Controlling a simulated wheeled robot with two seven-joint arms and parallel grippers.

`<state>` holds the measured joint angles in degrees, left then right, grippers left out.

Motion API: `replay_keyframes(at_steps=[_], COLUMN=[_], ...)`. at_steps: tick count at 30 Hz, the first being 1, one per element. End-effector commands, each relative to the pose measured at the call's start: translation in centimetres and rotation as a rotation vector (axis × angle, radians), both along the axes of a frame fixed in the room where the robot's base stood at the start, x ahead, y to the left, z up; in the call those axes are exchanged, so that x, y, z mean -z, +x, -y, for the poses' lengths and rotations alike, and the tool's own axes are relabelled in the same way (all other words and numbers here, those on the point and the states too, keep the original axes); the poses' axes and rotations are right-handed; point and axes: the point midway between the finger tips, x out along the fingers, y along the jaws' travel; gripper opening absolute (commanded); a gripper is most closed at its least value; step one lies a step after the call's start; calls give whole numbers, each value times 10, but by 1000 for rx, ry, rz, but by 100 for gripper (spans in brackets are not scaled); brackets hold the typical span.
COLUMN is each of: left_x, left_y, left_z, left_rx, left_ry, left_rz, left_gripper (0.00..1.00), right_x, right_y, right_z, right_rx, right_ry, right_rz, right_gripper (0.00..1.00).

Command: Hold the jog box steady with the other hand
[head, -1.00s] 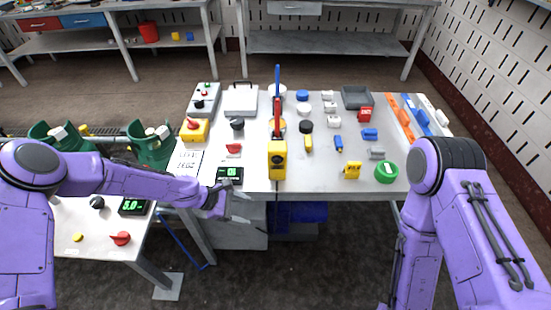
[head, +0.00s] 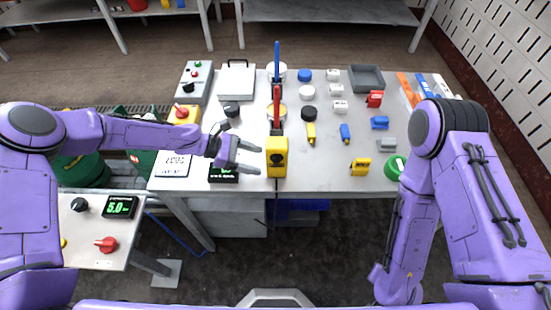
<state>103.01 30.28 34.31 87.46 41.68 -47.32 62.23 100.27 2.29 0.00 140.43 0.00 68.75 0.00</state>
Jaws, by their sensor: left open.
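A yellow box with dark round marks on its face, which looks like the jog box (head: 277,157), stands upright at the front edge of the table. A red upright piece and a blue one rise behind it. My left gripper (head: 259,160) is open just left of the yellow box, its two fingers pointing at the box's left side. I cannot tell whether the fingertips touch it. Nothing shows between the fingers. My right arm hangs down at the right, in front of the table, and its gripper is not in view.
The table (head: 318,170) holds several small blue, yellow and white parts, a grey tray (head: 367,79) and a green round item (head: 396,167). A black display (head: 223,173) lies beneath my left gripper. A lower table (head: 85,240) with a red knob stands at left.

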Motion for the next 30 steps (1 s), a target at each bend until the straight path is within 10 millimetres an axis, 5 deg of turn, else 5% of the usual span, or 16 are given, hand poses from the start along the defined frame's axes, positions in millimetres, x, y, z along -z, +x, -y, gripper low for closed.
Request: replay_keyframes(at_steps=[12, 23, 26, 30], left_x=[34, 34, 34, 34], left_y=[1, 1, 1, 1], left_z=[56, 61, 61, 61], left_rx=[3, 2, 2, 2], left_ry=[1, 1, 1, 1], left_rz=[-1, -1, -1, -1], left_gripper=[70, 70, 41, 45], right_x=[40, 41, 41, 41], right_y=[1, 1, 1, 1], right_z=[0, 0, 0, 0], right_rx=[0, 0, 0, 0], right_ry=[-1, -1, -1, -1], right_rz=[1, 1, 1, 1], right_gripper=[43, 43, 43, 43])
